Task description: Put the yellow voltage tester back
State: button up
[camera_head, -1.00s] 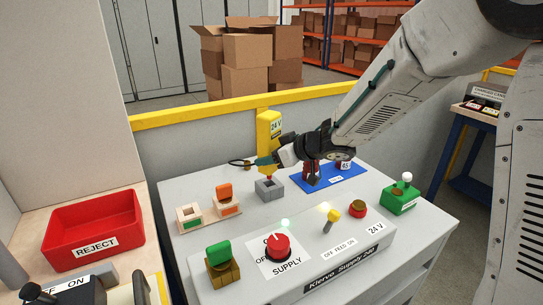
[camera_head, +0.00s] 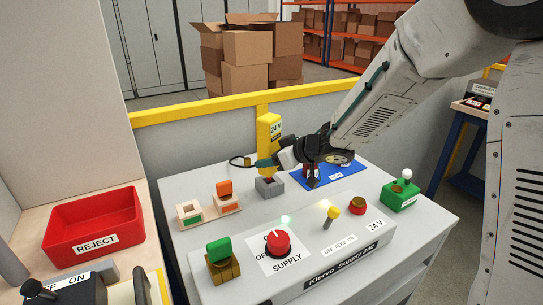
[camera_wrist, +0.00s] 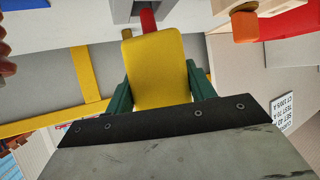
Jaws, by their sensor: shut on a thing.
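In the wrist view, the tester's yellow body (camera_wrist: 155,70) sits between the two green fingers. Its red tip (camera_wrist: 148,18) points away toward the grey holder (camera_wrist: 122,10). I cannot tell whether the tip is inside the holder or just above it.
A control box (camera_head: 310,255) with a red rotary switch (camera_head: 277,244) and a yellow-topped lever stands in front. Coloured blocks (camera_head: 224,190) sit to the left of the holder. A blue mat (camera_head: 345,172) lies behind right, partly hidden by my arm. A red REJECT bin (camera_head: 95,222) is far left.

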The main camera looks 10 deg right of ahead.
jog(key=shift+f, duration=1.35)
jog(key=o, duration=1.2)
jog(key=shift+o, duration=0.2)
jog(key=s+d+r+m+t+h, duration=0.4)
jog(key=d+r+h, duration=0.45)
jog(key=d, duration=0.65)
jog(key=s+d+r+m+g+h, duration=0.35)
jog(key=s+d, duration=0.45)
jog(key=s, duration=0.3)
jog(key=s+a+m+g+y, duration=0.1)
jog(key=s+a+g, duration=0.1)
jog(key=s, duration=1)
jog(key=s+a+f+m+g+y, duration=0.1)
jog(key=s+g, duration=0.4)
jog(key=s, duration=0.6)
jog(key=shift+s+a+f+y, duration=0.2)
jog(key=shift+s+a+y, duration=0.15)
jog(key=shift+s+y, duration=0.05)
